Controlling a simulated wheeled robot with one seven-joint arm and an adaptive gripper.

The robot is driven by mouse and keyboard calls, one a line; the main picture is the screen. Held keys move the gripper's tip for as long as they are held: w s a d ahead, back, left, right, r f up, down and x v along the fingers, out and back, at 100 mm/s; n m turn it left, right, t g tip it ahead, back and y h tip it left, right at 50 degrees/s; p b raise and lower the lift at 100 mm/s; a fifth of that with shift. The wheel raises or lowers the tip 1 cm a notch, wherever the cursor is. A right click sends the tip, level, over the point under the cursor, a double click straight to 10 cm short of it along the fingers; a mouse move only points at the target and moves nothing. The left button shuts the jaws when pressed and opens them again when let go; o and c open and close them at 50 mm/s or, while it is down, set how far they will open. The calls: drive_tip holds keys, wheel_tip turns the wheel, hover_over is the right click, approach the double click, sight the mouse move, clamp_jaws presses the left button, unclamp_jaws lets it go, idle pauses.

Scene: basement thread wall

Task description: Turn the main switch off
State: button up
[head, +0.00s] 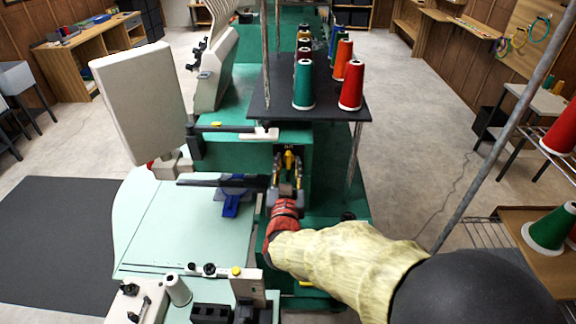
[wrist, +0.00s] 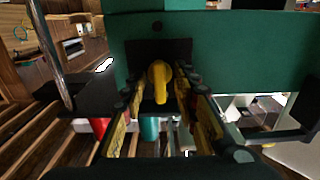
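The main switch is a yellow knob (head: 290,158) on a dark plate on the green machine housing (head: 322,150). In the wrist view the yellow knob (wrist: 158,80) stands nearly upright in the picture, in front of its dark square plate (wrist: 178,50). My gripper (head: 287,180) is in front of the switch. In the wrist view my gripper (wrist: 156,90) is open, with one finger on each side of the knob and gaps visible between them. Whether the fingertips reach past the knob's front is hard to tell.
A black thread table (head: 325,98) with several cones stands above and behind the switch. A metal pole (head: 354,155) rises right of it. A pale green worktable (head: 170,235) lies left, with a grey panel (head: 140,100) above.

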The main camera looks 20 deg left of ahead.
drive_tip(key=shift+c, duration=0.4)
clamp_jaws()
idle(0.4)
drive_tip(key=n+p, duration=0.3)
drive_tip(key=n, duration=0.3)
drive_tip(key=shift+a+r, duration=0.1)
drive_tip(key=n+p, duration=0.3)
drive_tip(key=n, duration=0.3)
drive_tip(key=n+p, duration=0.1)
drive_tip(key=n, duration=0.1)
drive_tip(key=n+p, duration=0.1)
drive_tip(key=n, duration=0.1)
drive_tip(key=n+p, duration=0.1)
drive_tip(key=n, duration=0.1)
drive_tip(key=shift+a+f, duration=0.1)
drive_tip(key=shift+f, duration=0.15)
idle(0.3)
drive_tip(key=shift+o, duration=0.4)
unclamp_jaws()
